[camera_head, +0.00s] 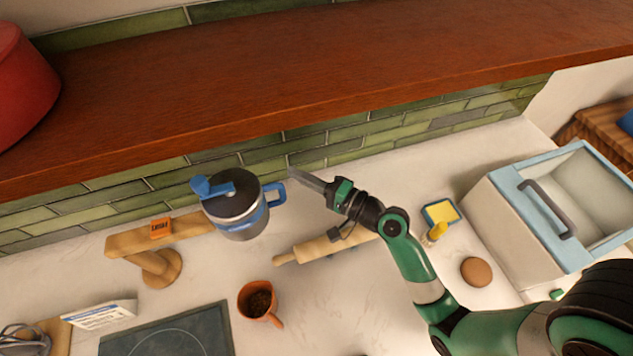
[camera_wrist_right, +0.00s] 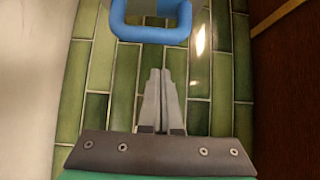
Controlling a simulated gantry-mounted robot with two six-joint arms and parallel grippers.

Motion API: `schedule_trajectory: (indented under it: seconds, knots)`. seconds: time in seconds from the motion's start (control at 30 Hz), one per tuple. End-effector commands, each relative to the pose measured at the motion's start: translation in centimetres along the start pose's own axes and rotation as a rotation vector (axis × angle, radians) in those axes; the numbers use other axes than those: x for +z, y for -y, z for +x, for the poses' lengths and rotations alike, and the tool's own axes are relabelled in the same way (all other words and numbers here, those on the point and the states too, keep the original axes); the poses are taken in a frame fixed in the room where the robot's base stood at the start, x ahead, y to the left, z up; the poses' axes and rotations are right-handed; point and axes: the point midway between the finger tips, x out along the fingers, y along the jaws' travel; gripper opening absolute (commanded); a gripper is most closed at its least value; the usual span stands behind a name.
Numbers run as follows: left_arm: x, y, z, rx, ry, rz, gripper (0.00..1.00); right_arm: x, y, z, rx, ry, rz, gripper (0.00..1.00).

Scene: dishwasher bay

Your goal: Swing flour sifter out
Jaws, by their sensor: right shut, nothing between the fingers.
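The flour sifter (camera_head: 241,215) is a dark grey canister with a blue band, a blue crank on its lid and a blue loop handle (camera_head: 275,192) on its right side. It is at the wooden stand (camera_head: 187,232), high above the counter; how it is attached is hidden. My right gripper (camera_head: 298,176) is shut and empty, just right of the handle and apart from it. In the right wrist view the shut fingers (camera_wrist_right: 161,85) point at the blue handle (camera_wrist_right: 150,30), with a gap between. My left gripper is not in view.
A wooden shelf (camera_head: 300,70) runs above, in front of green wall tiles. On the counter are a rolling pin (camera_head: 320,246), a brown cup (camera_head: 257,301), a yellow sponge (camera_head: 441,212) and an egg-brown round object (camera_head: 476,271). A blue-rimmed bin (camera_head: 500,213) stands at right.

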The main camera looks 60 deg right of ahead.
Motion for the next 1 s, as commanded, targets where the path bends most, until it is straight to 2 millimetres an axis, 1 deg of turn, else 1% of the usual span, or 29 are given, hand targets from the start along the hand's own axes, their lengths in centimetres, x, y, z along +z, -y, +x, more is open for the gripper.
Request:
schedule_trajectory:
  seconds: [0.03,0.1,0.13,0.2,0.3,0.4,0.8,1.0]
  knots:
    - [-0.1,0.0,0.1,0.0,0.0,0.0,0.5,0.1,0.1,1.2,-0.002,0.004,0.0,0.0]
    - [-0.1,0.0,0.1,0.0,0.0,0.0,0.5,0.1,0.1,2.6,-0.001,0.004,0.0,0.0]
    - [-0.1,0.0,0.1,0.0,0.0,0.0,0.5,0.2,0.1,3.0,-0.001,0.004,0.0,0.0]
    - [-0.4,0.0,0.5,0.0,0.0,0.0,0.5,1.4,0.1,1.7,0.003,0.003,0.002,0.0]
    - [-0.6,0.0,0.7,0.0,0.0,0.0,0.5,2.4,0.1,0.8,0.002,0.002,0.001,0.0]
    - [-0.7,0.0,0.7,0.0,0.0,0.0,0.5,3.0,0.0,0.4,0.001,0.001,0.001,0.0]
    - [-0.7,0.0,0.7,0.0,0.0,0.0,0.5,3.1,0.0,0.1,0.0,-0.001,0.0,0.0]
    - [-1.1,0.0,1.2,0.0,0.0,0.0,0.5,3.3,0.1,-0.2,0.003,-0.013,0.002,0.0]
